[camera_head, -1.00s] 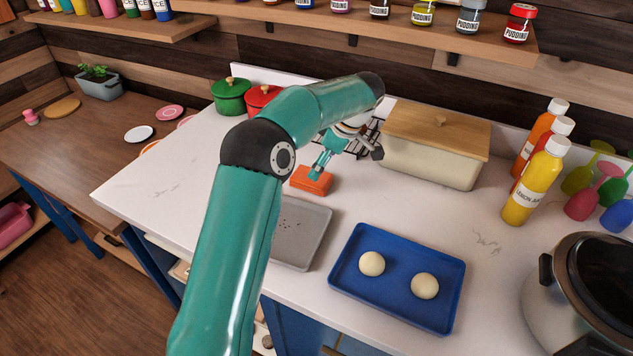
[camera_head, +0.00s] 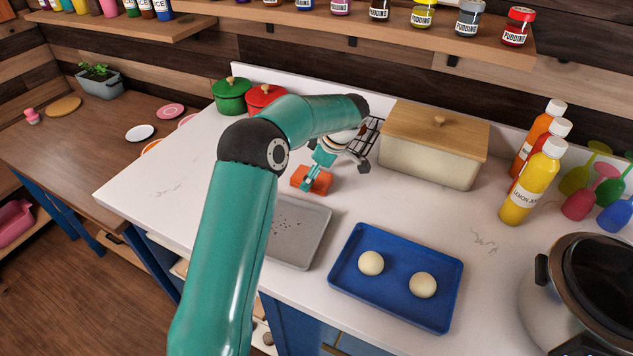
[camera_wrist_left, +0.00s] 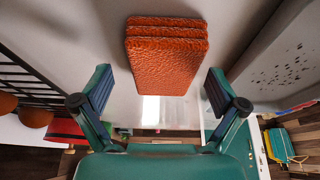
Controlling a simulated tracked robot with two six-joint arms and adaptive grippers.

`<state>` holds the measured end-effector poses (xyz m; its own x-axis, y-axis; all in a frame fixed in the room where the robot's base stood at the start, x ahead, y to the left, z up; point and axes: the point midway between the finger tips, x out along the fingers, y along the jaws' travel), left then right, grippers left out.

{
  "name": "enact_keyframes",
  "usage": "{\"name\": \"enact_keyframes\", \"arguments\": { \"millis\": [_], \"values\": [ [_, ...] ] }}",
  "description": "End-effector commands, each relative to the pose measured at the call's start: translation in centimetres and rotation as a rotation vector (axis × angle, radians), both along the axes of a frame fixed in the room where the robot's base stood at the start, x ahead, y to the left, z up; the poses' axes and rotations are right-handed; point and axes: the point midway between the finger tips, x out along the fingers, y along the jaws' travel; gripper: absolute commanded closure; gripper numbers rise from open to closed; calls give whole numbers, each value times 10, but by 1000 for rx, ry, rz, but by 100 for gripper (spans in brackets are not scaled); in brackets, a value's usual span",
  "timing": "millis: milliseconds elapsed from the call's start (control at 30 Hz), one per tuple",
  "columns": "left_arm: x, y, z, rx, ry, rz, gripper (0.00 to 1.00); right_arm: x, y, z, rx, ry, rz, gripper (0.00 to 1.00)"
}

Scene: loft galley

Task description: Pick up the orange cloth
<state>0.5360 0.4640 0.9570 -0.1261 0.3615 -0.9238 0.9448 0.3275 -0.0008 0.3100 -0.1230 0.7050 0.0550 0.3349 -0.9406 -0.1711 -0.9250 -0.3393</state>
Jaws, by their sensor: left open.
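The orange cloth (camera_head: 317,183) is a folded, layered pad lying on the white counter, just behind the grey tray. It also shows in the left wrist view (camera_wrist_left: 167,60), at the top middle, with its stacked folds visible. My left gripper (camera_head: 307,185) is at the cloth in the head view, and its arm hides part of the counter. In the left wrist view my left gripper (camera_wrist_left: 155,88) is open, with one finger on each side of the cloth's lower end. I cannot tell whether the fingers touch it. My right gripper is not in view.
A grey tray (camera_head: 318,215) with dark specks lies in front of the cloth. A blue tray (camera_head: 350,288) holds two pale balls. A cream box (camera_head: 425,165) with a wooden lid and a black wire rack (camera_head: 371,128) stand behind. Red (camera_head: 262,98) and green pots stand back left.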

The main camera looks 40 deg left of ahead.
Motion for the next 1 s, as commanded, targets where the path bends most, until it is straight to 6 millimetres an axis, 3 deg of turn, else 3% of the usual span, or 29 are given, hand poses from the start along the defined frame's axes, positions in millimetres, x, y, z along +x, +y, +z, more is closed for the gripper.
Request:
{"name": "enact_keyframes", "arguments": {
  "millis": [800, 867, 1000],
  "values": [
    [1, -1, -4, 0, -1, -1, 3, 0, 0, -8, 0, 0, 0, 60],
    [1, -1, -4, 0, -1, -1, 10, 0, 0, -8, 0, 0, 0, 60],
    [1, -1, -4, 0, -1, -1, 33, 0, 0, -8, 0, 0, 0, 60]
  ]
}}
